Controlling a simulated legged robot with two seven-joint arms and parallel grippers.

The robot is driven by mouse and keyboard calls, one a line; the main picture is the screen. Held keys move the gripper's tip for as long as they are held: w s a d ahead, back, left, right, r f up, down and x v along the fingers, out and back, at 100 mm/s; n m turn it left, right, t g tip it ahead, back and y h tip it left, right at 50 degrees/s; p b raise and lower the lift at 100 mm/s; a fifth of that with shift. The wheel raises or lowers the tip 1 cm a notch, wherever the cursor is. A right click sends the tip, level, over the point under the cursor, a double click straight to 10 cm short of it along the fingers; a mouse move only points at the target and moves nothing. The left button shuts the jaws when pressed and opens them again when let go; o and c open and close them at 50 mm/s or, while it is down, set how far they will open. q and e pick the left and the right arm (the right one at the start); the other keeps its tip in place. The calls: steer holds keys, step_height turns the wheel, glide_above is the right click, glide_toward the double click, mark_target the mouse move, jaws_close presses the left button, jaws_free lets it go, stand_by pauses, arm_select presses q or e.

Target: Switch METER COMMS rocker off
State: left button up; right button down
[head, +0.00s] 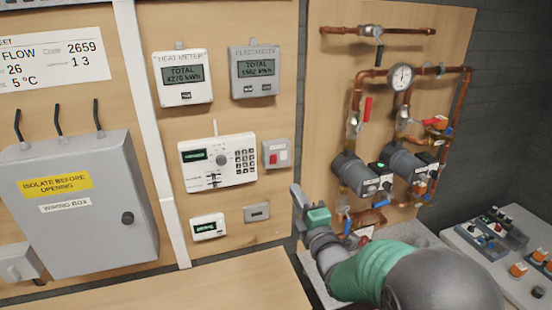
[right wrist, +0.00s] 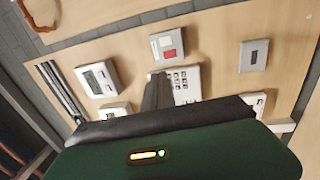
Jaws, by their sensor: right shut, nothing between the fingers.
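A small grey box with a red and white rocker (head: 276,154) is on the wooden board, right of the white keypad panel. Its lettering is too small to read, so I cannot confirm it is METER COMMS. The rocker box also shows near the top middle of the right wrist view (right wrist: 167,44). My right gripper (head: 297,196) is right of and below the rocker box in the head view, apart from it. Its dark fingers (right wrist: 157,88) are shut and empty, and overlap the keypad panel in the wrist view. My left gripper is not in view.
The white keypad panel (head: 218,162) has a thin upright antenna. A grey plate (head: 256,212) and small display (head: 208,226) sit below. Two meters (head: 182,77) (head: 254,72) hang above. Copper pipes and pumps (head: 352,172) stand right; a grey wiring box (head: 80,205) is left.

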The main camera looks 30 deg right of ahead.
steer(key=p, duration=0.3)
glide_toward(277, 156)
steer(key=p+x, duration=0.1)
steer(key=x, duration=0.1)
steer(key=p+x, duration=0.1)
steer(key=x, duration=0.1)
steer(key=p+x, duration=0.1)
steer(key=shift+w+d+r+p, duration=0.1)
steer(key=shift+w+r+p, duration=0.25)
steer(key=shift+r, duration=0.1)
steer(key=shift+w, duration=0.35)
steer(key=shift+w+a+f, duration=0.1)
steer(key=shift+w+a, duration=0.15)
steer(key=shift+w, duration=0.1)
steer(key=shift+d+g, duration=0.3)
steer(key=shift+d, duration=0.05)
